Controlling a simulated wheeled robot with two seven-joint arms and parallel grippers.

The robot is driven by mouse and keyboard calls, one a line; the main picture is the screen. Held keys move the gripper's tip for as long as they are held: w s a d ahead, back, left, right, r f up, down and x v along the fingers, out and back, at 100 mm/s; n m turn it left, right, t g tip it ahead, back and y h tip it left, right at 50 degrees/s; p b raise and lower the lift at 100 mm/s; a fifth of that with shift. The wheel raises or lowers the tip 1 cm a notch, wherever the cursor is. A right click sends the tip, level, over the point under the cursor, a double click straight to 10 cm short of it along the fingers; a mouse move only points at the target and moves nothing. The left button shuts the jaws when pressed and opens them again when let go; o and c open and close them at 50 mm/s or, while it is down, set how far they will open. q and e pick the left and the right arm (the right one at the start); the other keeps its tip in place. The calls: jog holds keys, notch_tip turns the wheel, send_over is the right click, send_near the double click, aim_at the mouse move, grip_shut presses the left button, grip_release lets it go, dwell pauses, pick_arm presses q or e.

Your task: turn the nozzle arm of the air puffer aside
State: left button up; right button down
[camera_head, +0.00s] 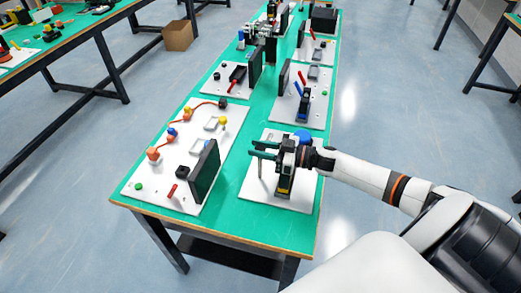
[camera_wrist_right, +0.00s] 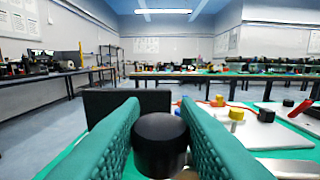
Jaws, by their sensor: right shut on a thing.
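The air puffer stands on a white board (camera_head: 256,194) at the near right of the table. My left gripper is not in view.
A dark upright panel (camera_head: 205,170) stands on the neighbouring white board (camera_head: 150,182), left of my gripper. That board also carries a red piece and several coloured knobs. More boards lie farther along the green table (camera_head: 237,166). A bare green strip separates the two near boards.

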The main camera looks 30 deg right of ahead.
dwell(0.4)
jog(key=c, duration=1.1)
grip_release()
jog(key=shift+w+a, duration=0.1)
jog(key=shift+w, duration=0.05)
jog(key=b+v, duration=0.1)
jog(key=v, duration=1.1)
